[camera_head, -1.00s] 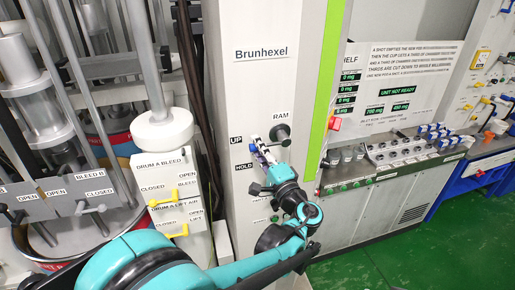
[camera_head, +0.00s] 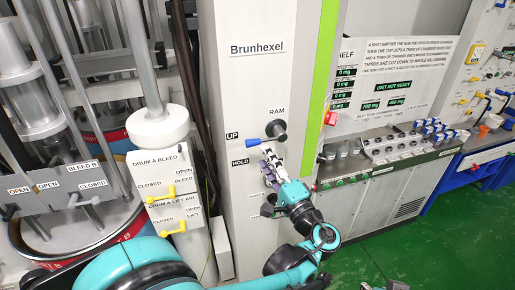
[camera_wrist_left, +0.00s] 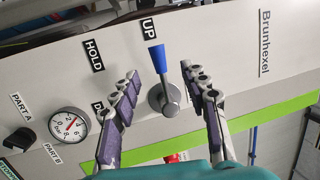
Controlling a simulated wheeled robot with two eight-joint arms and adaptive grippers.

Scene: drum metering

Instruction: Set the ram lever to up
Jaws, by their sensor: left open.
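The ram lever has a blue handle (camera_head: 254,142) and a grey round hub on the white Brunhexel panel, below the RAM label (camera_head: 277,112). Its handle points left, towards the UP label (camera_head: 232,135) and above the HOLD label (camera_head: 239,161). In the left wrist view the blue handle (camera_wrist_left: 156,58) points at the UP label (camera_wrist_left: 149,29), away from HOLD (camera_wrist_left: 94,55). My left gripper (camera_head: 268,152) is open, just below the lever. In the wrist view its purple-padded fingers (camera_wrist_left: 162,88) stand apart, one either side of the hub.
A round gauge (camera_wrist_left: 69,125) and a black knob (camera_wrist_left: 19,139) sit on the same panel. Left of it is a drum valve box with yellow levers (camera_head: 162,194). A bench with a display panel (camera_head: 388,93) stands at the right. Green floor is clear.

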